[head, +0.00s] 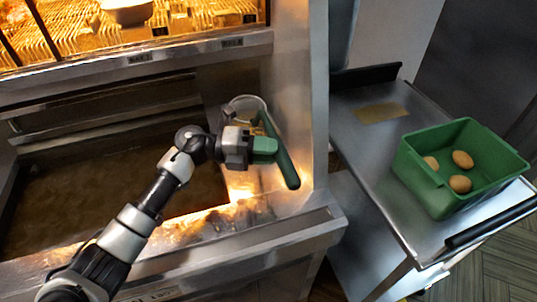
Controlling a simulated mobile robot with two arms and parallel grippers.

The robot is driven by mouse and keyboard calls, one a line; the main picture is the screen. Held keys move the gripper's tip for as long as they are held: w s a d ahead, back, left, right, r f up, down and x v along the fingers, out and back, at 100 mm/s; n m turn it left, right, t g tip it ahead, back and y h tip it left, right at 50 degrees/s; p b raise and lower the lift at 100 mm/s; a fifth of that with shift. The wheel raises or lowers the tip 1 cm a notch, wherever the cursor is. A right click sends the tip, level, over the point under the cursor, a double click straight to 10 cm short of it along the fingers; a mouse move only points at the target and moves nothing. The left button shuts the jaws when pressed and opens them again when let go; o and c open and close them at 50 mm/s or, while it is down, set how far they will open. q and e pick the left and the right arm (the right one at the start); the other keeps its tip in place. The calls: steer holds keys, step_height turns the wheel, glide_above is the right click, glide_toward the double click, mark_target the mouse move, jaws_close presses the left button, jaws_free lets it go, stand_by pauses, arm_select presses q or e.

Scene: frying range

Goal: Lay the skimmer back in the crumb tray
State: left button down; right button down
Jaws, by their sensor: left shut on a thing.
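My left gripper (266,147) reaches in from the left over the right end of the fryer. It is shut on the skimmer (287,167), at its dark green handle. The handle slants down to the right, towards the steel side wall. The skimmer's round, pale rimmed head (244,103) is at the upper left, behind the gripper and partly hidden by it. I cannot clearly make out the crumb tray; a brightly lit, crumb-strewn metal surface (205,222) lies below the gripper along the fryer's front. I cannot tell whether the skimmer touches anything beneath it. My right gripper is not in view.
The fryer vat (85,190) holds dark brown oil. A lit rack with food (70,30) is above it. A steel side wall (303,100) stands close right of the skimmer. On a steel cart (365,150), a green bin (430,190) holds several brown, rounded items.

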arm_select(q)
steer(key=shift+f+b, duration=1.55)
steer(key=shift+f, duration=0.7)
steer(key=c, duration=0.8)
jaws_free()
steer(key=shift+r, duration=0.1)
step_height(320, 180, up, 6)
steer(key=p, duration=0.4)
steer(key=shift+s, duration=0.15)
